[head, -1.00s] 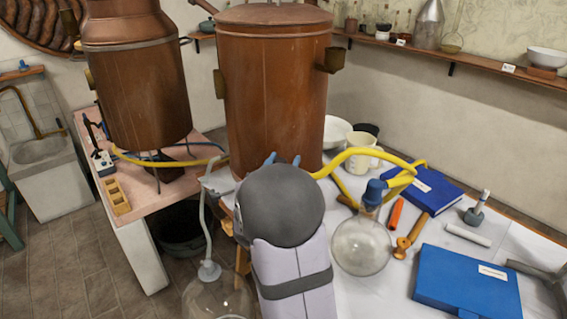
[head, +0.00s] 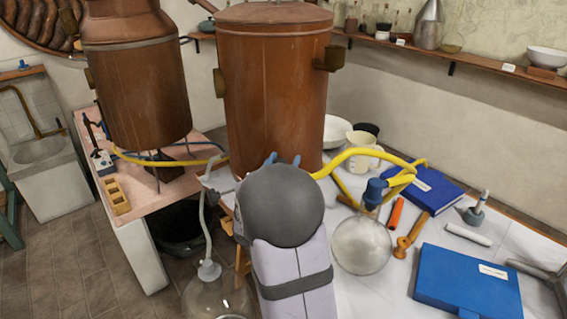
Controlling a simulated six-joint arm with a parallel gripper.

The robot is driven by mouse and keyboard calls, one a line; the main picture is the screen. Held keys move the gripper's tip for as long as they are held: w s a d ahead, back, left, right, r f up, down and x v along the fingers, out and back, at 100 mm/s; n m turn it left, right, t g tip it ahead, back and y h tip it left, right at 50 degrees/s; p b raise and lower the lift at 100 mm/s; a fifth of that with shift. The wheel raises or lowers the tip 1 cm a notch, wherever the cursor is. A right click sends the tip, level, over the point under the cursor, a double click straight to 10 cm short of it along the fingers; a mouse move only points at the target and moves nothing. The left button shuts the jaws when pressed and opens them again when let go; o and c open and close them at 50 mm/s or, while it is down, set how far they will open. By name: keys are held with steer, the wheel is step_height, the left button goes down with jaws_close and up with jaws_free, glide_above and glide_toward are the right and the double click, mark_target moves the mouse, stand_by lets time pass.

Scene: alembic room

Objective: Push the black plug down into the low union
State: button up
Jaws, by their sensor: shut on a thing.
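I cannot make out my gripper; my own grey and lilac arm stands in front of the bench where it may be. Two small blue tips (head: 296,160) show just above the grey joint, against the foot of the copper vessel; I cannot tell what they belong to. Neither the black plug nor the low union can be made out in the head view. Whether the plug is in the union or apart from it is hidden.
A large copper vessel (head: 270,90) stands behind my arm. A round glass flask (head: 361,247) with yellow tubing (head: 365,152) is close on the right, another flask (head: 215,300) at lower left. Blue books (head: 468,280) and a wooden tool (head: 408,236) lie to the right.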

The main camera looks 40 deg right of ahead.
steer(key=shift+f, duration=0.1)
steer(key=o, duration=1.2)
steer(key=shift+c, duration=0.2)
steer(key=b+v, duration=0.1)
steer(key=v, duration=0.6)
steer(key=shift+s+a, duration=0.1)
steer(key=shift+s, duration=0.05)
